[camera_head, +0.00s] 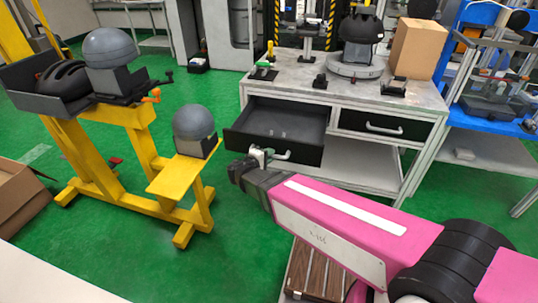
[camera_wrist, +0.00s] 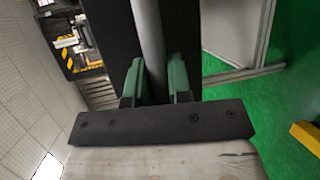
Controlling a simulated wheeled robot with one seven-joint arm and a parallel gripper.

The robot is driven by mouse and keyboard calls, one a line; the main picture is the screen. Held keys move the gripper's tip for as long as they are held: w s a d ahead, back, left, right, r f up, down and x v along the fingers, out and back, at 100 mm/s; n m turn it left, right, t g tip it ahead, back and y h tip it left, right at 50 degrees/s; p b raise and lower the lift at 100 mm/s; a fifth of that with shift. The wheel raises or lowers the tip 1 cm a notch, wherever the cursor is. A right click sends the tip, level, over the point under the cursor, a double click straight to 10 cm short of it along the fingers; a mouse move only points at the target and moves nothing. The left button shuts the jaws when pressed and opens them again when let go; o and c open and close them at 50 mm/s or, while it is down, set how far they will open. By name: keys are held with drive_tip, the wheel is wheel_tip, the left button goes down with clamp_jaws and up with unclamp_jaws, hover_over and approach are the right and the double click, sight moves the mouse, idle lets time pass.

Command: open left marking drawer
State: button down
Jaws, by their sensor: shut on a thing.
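In the wrist view the green fingers of my gripper (camera_wrist: 157,82) are shut around the grey handle bar (camera_wrist: 148,35). The right drawer (camera_head: 384,124) is shut, with its own bar handle.
The workbench top (camera_head: 300,78) carries a black helmet (camera_head: 362,27) on a stand, a cardboard box (camera_head: 417,48) and small fixtures. A yellow stand (camera_head: 175,178) with grey domed headforms is left of the drawer. Green floor (camera_head: 225,200) is clear between them.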

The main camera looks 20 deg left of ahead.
drive_tip(key=c, duration=1.1)
unclamp_jaws()
drive_tip(key=shift+o, duration=0.2)
drive_tip(key=shift+a, duration=0.1)
drive_tip(key=v, duration=1)
drive_tip(key=shift+s, duration=0.35)
drive_tip(key=shift+a, duration=0.1)
